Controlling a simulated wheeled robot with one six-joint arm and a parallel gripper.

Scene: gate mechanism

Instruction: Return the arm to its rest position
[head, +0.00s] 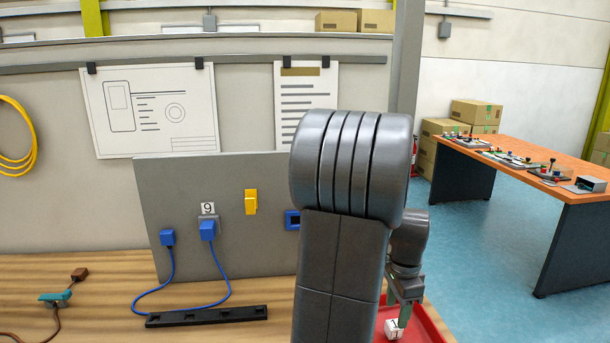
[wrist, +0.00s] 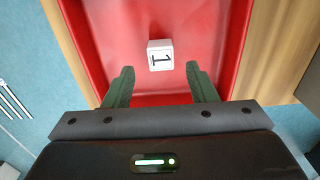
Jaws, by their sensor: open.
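My gripper (wrist: 161,88) is open, its two green fingers apart, over the red tray (wrist: 103,18) in the wrist view. A white cube (wrist: 160,60) marked "1" lies in the tray just beyond the fingertips, with nothing gripping it. In the head view my gripper (head: 401,314) points down at the tray (head: 428,322), close to the white cube (head: 393,328). My arm fills the middle of the head view and hides part of the tray and panel.
A grey panel (head: 230,260) stands on the wooden bench (head: 100,310), with blue plugs, a yellow switch (head: 251,201) and a "9" label. A black strip (head: 206,317) lies before it. An orange table (head: 530,170) with devices stands right, across open blue floor.

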